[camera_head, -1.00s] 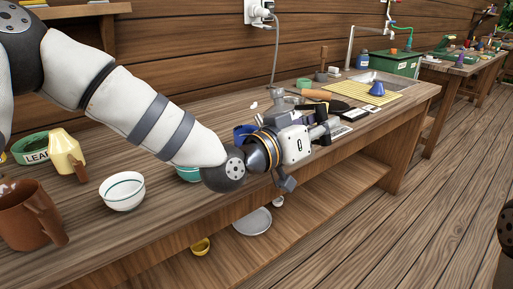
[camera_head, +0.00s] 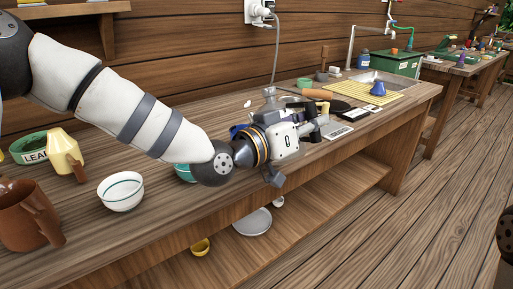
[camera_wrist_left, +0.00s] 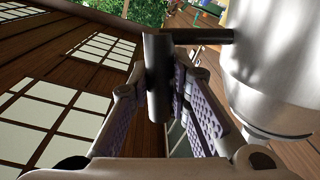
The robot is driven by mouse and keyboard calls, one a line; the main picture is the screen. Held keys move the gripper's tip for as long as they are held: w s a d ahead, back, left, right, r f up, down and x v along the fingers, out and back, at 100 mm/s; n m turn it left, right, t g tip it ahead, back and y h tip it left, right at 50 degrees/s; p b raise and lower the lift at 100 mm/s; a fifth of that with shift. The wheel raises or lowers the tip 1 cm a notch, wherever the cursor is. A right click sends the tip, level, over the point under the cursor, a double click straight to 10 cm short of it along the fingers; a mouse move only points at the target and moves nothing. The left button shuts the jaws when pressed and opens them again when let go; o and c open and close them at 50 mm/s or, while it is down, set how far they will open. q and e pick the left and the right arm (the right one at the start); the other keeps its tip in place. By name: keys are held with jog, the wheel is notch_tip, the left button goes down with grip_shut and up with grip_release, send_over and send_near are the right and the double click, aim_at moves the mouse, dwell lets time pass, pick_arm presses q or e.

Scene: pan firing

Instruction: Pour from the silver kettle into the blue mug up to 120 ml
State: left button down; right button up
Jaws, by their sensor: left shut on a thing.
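The silver kettle (camera_head: 270,104) is mostly hidden behind my left arm in the head view. In the left wrist view its shiny body (camera_wrist_left: 275,65) fills the right side, with a grey bar handle joined to it. My left gripper (camera_head: 318,124) is shut on that handle, and its purple finger pads (camera_wrist_left: 160,85) sit on both sides of it. The blue mug (camera_head: 237,131) shows only as a sliver behind my left wrist. Its opening and contents are hidden, and I cannot tell the kettle's tilt or see any stream. My right gripper is out of view.
A white bowl (camera_head: 121,192), brown mug (camera_head: 27,215), yellow jug (camera_head: 64,152) and green bowl (camera_head: 34,149) stand at the left. A teal bowl (camera_head: 184,173) is partly under my arm.

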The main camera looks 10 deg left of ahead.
aim_at(309, 97)
pick_arm(q)
jog(key=shift+r, duration=0.3)
jog(key=shift+w+a+r+n, duration=0.2)
jog(key=shift+r+n, duration=0.1)
jog(key=shift+r, duration=0.35)
jog(key=shift+w+a+r+n, duration=0.15)
jog(key=shift+r+n, duration=0.15)
jog(key=shift+r, duration=0.5)
jog(key=shift+a+r+n+p, duration=0.3)
jog(key=shift+r+n, duration=0.2)
jog(key=shift+r, duration=0.15)
jog(key=shift+w+r, duration=0.1)
jog(key=shift+w+a+r+n, duration=0.2)
jog(key=shift+a+r+n, duration=0.05)
jog(key=shift+r+n, duration=0.2)
jog(key=shift+w+a+r+n, duration=0.15)
jog(key=shift+a+r+n, duration=0.1)
jog(key=shift+r+n, duration=0.15)
jog(key=shift+w+a+r+n, duration=0.2)
jog(key=shift+a+n, duration=0.05)
jog(key=shift+n, duration=0.1)
dwell(3.5)
